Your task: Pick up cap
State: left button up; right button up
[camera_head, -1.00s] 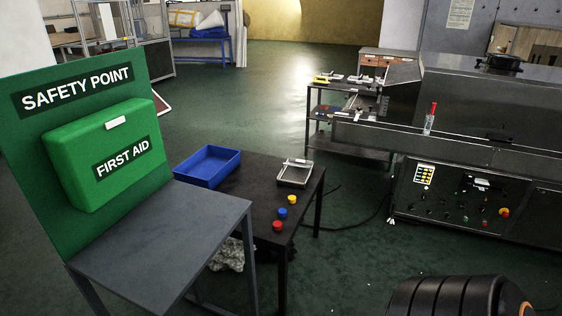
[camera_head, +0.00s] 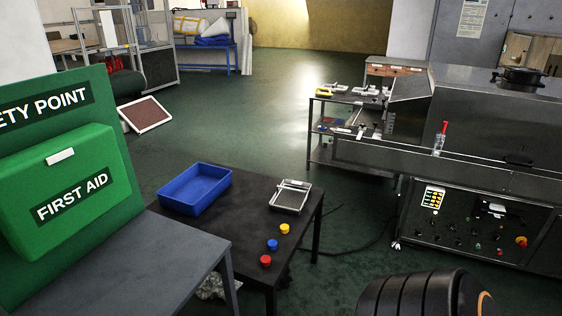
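Three small round caps stand in a row on the right side of the low black table (camera_head: 242,240). The yellow cap (camera_head: 284,228) is farthest, the blue cap (camera_head: 272,244) is in the middle, and the red cap (camera_head: 265,260) is nearest, by the table's front edge. They are apart from each other. A dark ribbed part of my own arm shows at the bottom right. Neither of my grippers is in view.
A blue tray (camera_head: 222,189) and a grey metal-framed tray (camera_head: 290,196) sit on the black table. A grey table (camera_head: 150,262) with the green first aid board (camera_head: 65,200) blocks the near left. The dryer machine (camera_head: 480,170) stands right. Open floor lies beyond.

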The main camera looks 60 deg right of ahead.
aim_at(283, 227)
jog(key=l+u, duration=0.15)
jog(key=l, duration=1.7)
jog(key=i, duration=0.05)
